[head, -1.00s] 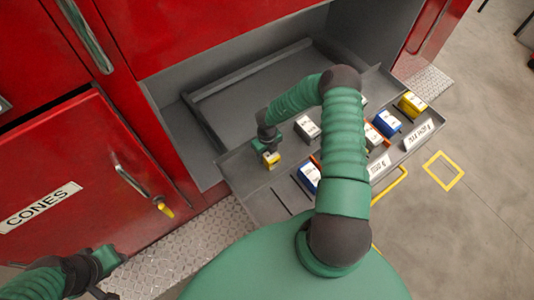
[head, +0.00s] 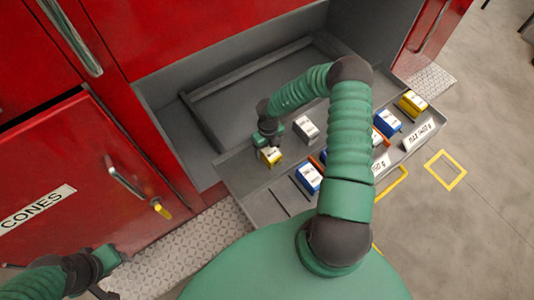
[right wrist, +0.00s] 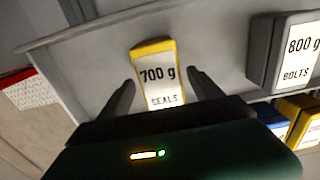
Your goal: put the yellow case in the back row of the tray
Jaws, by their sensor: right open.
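The yellow case (head: 270,157) stands at the left end of the tray (head: 236,171), level with the grey case in the back row. Its white label reads 700 g SEALS in the right wrist view (right wrist: 157,75). My right gripper (head: 271,143) is open just behind and above it. In the right wrist view the two fingers (right wrist: 165,92) are apart on either side of the case's lower end, with gaps showing. A second yellow case (head: 411,103) stands at the tray's right end. My left gripper (head: 110,259) is low at the left, its jaws unclear.
The grey case (head: 307,128), labelled 800 g BOLTS, stands right of the yellow case. Blue cases (head: 309,177) (head: 387,122) and orange dividers stand further forward. My right forearm hides the tray's middle. A red cabinet door (head: 90,170) is at left.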

